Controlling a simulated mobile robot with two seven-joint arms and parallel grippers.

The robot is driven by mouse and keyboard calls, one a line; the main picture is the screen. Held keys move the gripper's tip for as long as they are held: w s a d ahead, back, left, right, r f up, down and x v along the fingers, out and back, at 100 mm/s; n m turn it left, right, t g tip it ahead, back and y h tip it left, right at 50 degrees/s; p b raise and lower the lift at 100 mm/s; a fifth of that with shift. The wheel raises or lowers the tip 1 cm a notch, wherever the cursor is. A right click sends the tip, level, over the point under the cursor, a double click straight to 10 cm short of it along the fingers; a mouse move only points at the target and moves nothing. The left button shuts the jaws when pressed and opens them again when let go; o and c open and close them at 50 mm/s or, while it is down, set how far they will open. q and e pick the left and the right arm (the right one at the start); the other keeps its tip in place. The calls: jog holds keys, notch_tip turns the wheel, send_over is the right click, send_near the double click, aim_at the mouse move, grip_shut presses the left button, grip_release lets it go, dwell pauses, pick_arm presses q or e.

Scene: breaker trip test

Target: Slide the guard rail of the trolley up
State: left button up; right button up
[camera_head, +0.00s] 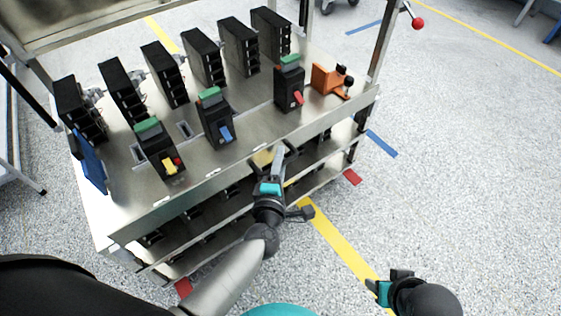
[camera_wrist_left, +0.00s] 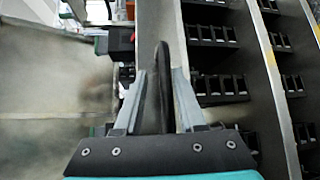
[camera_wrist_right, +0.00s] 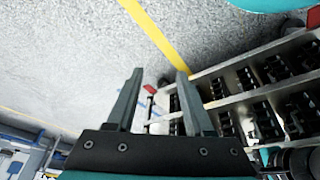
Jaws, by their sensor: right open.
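The metal trolley (camera_head: 130,205) stands ahead with a flat top and lower shelves. Its front rail (camera_head: 215,180) runs along the near edge of the top; I take this for the guard rail, level with the edge. My left gripper (camera_head: 277,156) is at the middle of this edge. In the left wrist view its fingers (camera_wrist_left: 160,82) are apart, with the metal strip (camera_wrist_left: 158,20) and a narrow dark bar (camera_wrist_left: 164,85) between them; firm contact cannot be told. My right gripper (camera_head: 388,283) is open, empty and away from the trolley, over the floor.
Several black breakers stand on the top, among them ones with a yellow (camera_head: 169,166), a blue (camera_head: 226,133) and a red lever (camera_head: 297,98). An orange bracket (camera_head: 325,80) sits at the right end. A red knob (camera_head: 417,23) sticks out behind.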

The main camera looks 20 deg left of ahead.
pick_arm(q)
jog(key=shift+o, duration=0.3)
jog(key=shift+f, duration=0.1)
jog(key=shift+s, duration=0.1)
jog(key=shift+s, duration=0.3)
jog(key=s+d+r+p, duration=0.1)
jog(key=s+r+p, duration=0.1)
jog(key=s, duration=1.2)
jog(key=shift+s+d+r+p, duration=0.15)
jog(key=shift+d+p, duration=0.2)
jog(key=shift+p, duration=0.5)
pick_arm(e)
notch_tip(320, 180, down, 7)
jog(key=s+g, duration=0.1)
jog(key=s, duration=0.1)
jog(key=shift+s+d+f, duration=0.15)
jog(key=shift+s+d, duration=0.05)
jog(key=shift+s, duration=0.2)
